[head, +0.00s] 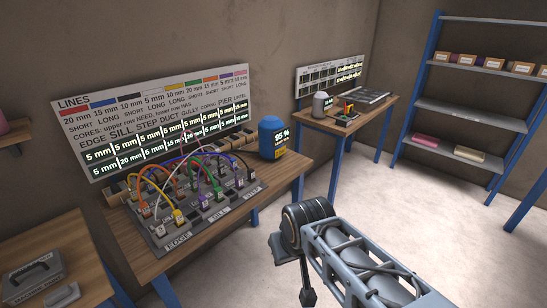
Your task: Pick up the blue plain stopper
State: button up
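I cannot make out a blue plain stopper for certain. The patch board (190,210) on the near wooden table carries several coloured leads and small plugs, too small to tell apart. A blue canister (271,138) with a lit "95 %" label stands upright at the back right of that table. My arm (350,262) shows at lower centre, in front of the table and apart from it. Its fingers cannot be made out, nor anything held in them.
A sign board headed LINES (150,118) stands behind the patch board. A second table (372,118) holds a grey canister (321,105). A shelf rack (470,112) stands at right. A side table (40,235) with a grey case (32,276) is at lower left. The floor at right is clear.

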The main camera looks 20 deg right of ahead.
aim_at(234, 161)
jog(key=z, duration=0.35)
jog(key=i, duration=1.45)
jog(key=u, duration=0.65)
